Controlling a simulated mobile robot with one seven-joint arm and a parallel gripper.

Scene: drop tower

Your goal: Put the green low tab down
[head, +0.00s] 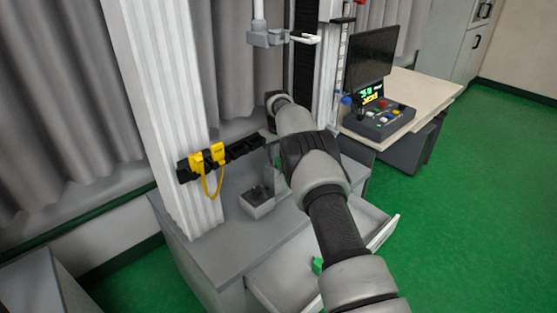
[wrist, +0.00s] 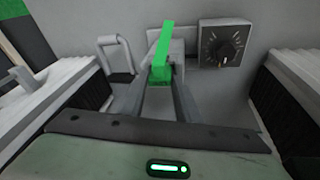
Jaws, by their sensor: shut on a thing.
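The green low tab (wrist: 166,40) is a narrow green strip in the wrist view. It stands up from between the fingertips of my gripper (wrist: 162,82), which is shut on its lower end. A pale grey block (wrist: 184,48) lies directly behind the tab; I cannot tell whether they touch. In the head view my arm hides the gripper and the held tab.
A grey box with a black dial (wrist: 222,45) sits right of the tab, and a grey bracket (wrist: 116,58) left. In the head view, an open drawer (head: 272,283) holds another green piece (head: 317,265); a control box (head: 378,120) stands right.

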